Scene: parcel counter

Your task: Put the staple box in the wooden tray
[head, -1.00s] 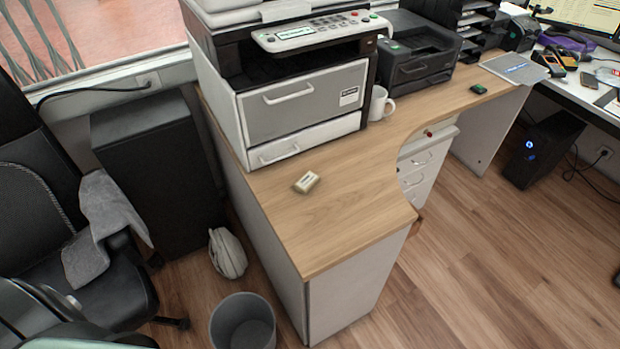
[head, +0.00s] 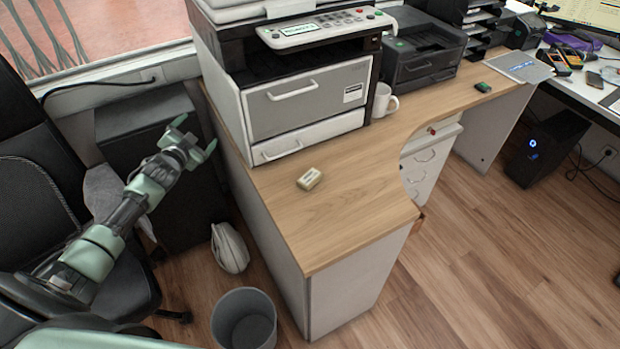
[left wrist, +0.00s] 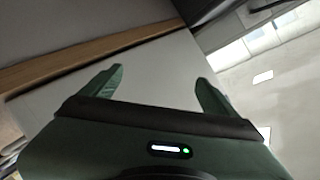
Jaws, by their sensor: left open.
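A small cream box (head: 309,179), which looks like the staple box, lies flat on the wooden counter (head: 350,205) in front of the printer. My left gripper (head: 196,136) is open and empty, raised to the left of the counter, well apart from the box. In the left wrist view its two green fingers (left wrist: 158,85) stand apart with nothing between them; the box does not show there. I see no wooden tray in these views. My right gripper is not in view.
A large printer (head: 305,100) stands at the counter's back, with a white mug (head: 383,100) beside it. A black printer (head: 422,55) stands further right. A bin (head: 244,318) and office chair (head: 40,190) are on the floor. The counter's front part is mostly clear.

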